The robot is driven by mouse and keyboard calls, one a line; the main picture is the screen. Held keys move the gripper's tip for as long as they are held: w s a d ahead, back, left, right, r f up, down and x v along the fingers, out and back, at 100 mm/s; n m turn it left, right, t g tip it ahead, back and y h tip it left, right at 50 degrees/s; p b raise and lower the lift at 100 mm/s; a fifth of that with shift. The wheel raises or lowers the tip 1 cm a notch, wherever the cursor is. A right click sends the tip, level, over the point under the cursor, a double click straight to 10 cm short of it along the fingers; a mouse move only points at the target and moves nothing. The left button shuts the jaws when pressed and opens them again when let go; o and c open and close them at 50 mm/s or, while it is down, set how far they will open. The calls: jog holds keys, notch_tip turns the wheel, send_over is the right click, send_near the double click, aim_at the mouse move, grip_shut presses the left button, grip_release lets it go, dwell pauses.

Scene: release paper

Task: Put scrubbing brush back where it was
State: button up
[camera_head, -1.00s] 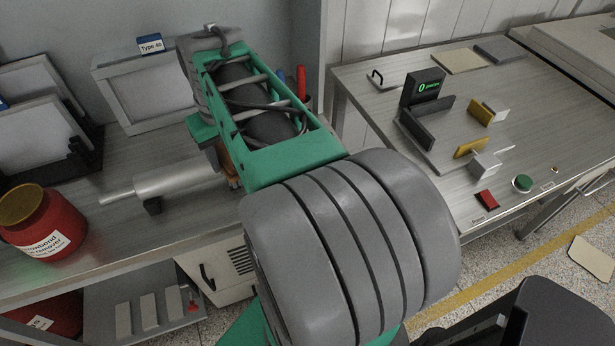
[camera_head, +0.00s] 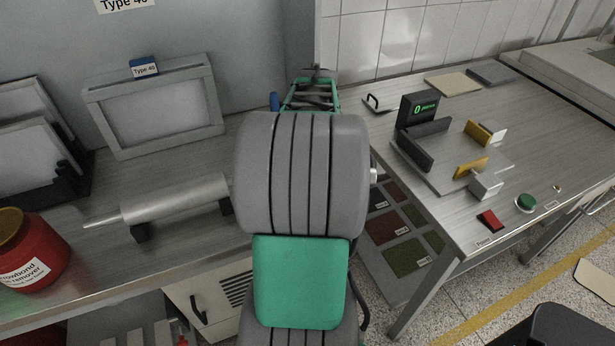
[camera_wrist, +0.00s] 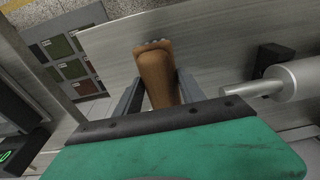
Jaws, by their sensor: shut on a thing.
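The scrubbing brush shows in the wrist view as a brown, wood-coloured handle (camera_wrist: 158,75) with a pale scalloped edge at its far end. My gripper (camera_wrist: 155,88) has one dark finger on each side of it and is shut on it. The brush is over or near the grey bench top; its exact height cannot be told.
A metal roller (camera_head: 175,205) lies on the left bench, with a red remover tub (camera_head: 32,250) left of it. A framed Type 40 screen (camera_head: 155,105) leans at the back. The right table (camera_head: 450,205) holds a fixture with a display (camera_head: 418,112). A floor mat with coloured squares (camera_head: 400,240) lies between the benches.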

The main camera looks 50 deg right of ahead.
jog(key=shift+w+d+f, duration=0.1)
jog(key=shift+d+f, duration=0.1)
jog(key=shift+f, duration=0.85)
jog(key=shift+d+f, duration=0.2)
jog(key=shift+f, duration=0.85)
jog(key=o, duration=1.3)
jog(key=r, duration=0.8)
jog(key=s+a+r, duration=0.1)
jog(key=r, duration=0.3)
jog(key=shift+s+r, duration=0.1)
jog(key=w+a+n, duration=0.2)
jog(key=w+a, duration=0.4)
jog(key=a, duration=0.5)
jog(key=a+f+n, duration=0.1)
jog(key=a+f, duration=0.1)
jog(key=a, duration=0.6)
jog(key=s+a+f+n+t, duration=0.1)
jog(key=a+f+n, duration=0.1)
jog(key=a, duration=0.6)
jog(key=a+f+n+t, duration=0.1)
jog(key=a+f, duration=0.1)
jog(key=a, duration=0.6)
jog(key=shift+s+a+y, duration=0.15)
jog(key=shift+s+y, duration=0.15)
